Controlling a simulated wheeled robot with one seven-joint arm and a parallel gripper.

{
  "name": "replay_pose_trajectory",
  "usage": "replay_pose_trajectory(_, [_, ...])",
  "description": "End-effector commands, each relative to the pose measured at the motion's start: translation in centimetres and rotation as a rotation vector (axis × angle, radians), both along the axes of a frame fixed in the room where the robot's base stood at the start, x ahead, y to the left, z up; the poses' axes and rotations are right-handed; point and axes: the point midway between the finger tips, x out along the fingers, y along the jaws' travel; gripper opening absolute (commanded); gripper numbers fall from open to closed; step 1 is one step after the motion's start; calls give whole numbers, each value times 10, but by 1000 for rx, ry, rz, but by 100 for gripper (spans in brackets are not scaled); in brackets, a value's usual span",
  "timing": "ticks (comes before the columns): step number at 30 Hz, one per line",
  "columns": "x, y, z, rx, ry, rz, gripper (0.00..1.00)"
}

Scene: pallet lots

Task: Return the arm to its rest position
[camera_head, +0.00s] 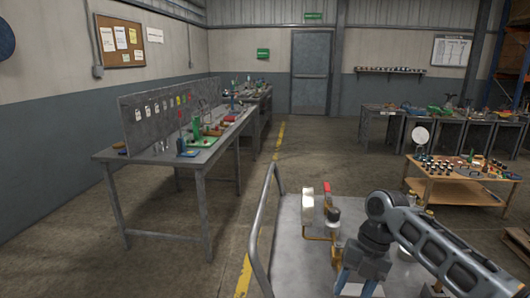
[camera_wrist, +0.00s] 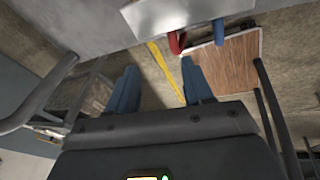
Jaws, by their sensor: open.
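My gripper (camera_head: 357,284) hangs at the near end of my arm in the head view, above a grey metal cart top. Its two blue fingers are apart in the wrist view (camera_wrist: 160,82), with nothing between them but floor and a yellow line behind. The arm's grey lattice link runs from the joint above the gripper to the lower right of the head view.
On the cart top (camera_head: 290,240) stand a round gauge (camera_head: 308,202) with brass pipework and a red-handled part (camera_head: 327,188). A handrail (camera_head: 262,225) edges its left side. A long workbench (camera_head: 165,162) stands left, a wooden table (camera_head: 455,188) right.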

Motion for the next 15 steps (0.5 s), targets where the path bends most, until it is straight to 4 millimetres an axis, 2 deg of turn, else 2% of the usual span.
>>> replay_pose_trajectory(1, [-8, 26, -15, 39, -11, -39, 51])
replay_pose_trajectory(6, [-28, 106, -49, 177, -57, -248, 51])
replay_pose_trajectory(12, [-58, 179, -71, 345, -64, -536, 51])
replay_pose_trajectory(15, [-75, 205, -77, 428, -51, -690, 51])
